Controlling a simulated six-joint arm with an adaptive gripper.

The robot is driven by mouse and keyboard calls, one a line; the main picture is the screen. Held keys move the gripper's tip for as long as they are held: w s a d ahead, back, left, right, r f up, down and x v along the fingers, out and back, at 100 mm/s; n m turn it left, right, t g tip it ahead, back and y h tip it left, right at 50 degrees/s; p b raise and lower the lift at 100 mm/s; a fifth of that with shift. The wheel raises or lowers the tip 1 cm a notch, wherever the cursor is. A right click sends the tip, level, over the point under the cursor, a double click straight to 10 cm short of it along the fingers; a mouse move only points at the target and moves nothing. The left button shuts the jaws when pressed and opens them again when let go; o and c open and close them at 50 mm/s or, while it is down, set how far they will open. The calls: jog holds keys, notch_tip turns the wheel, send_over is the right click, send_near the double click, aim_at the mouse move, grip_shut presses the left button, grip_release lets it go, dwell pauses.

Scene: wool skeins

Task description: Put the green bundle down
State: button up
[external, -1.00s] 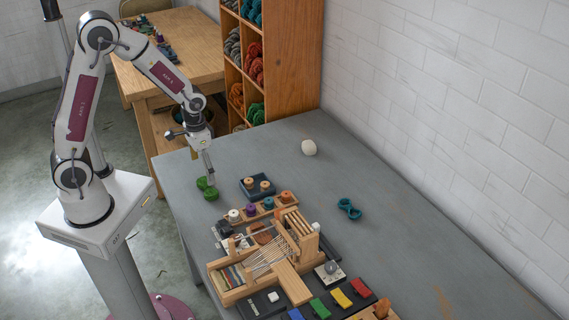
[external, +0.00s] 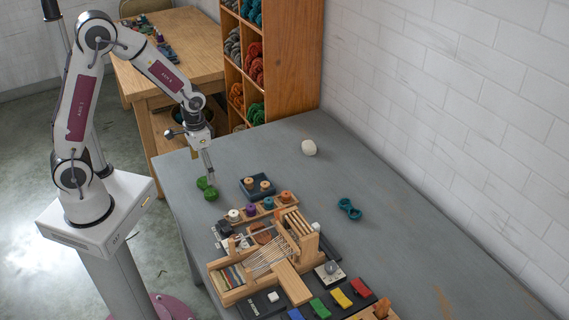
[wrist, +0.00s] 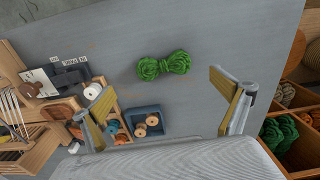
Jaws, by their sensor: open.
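The green bundle (external: 207,189) is a twisted skein lying on the grey table near its left edge. In the wrist view the green bundle (wrist: 164,65) lies flat, with bare table around it. My gripper (external: 209,180) is just above and beside it in the external view. In the wrist view my gripper (wrist: 165,98) has its fingers wide apart, with nothing between them.
A dark tray with spools (external: 257,187) stands just right of the bundle. A small wooden loom (external: 285,245) is nearer the front. A teal skein (external: 349,208) and a white ball (external: 309,147) lie farther right. A shelf of wool (external: 288,60) stands behind the table.

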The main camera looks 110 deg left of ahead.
jog(key=w+d+r+m+t+y, duration=0.1)
jog(key=w+d+r+m+t, duration=0.2)
jog(key=d+r, duration=1.1)
jog(key=s+d+r+m+t, duration=0.1)
jog(key=s+d+r+m, duration=0.2)
jog(key=d, duration=0.4)
jog(key=s+d+r+m+t+h, duration=0.1)
jog(key=s+d+r+m, duration=0.2)
jog(key=d, duration=0.4)
jog(key=shift+s+r+t, duration=0.3)
jog(key=shift+s+r, duration=0.55)
jog(key=shift+r, duration=0.05)
jog(key=shift+d, duration=0.1)
jog(key=c, duration=1.1)
jog(key=shift+w, duration=0.15)
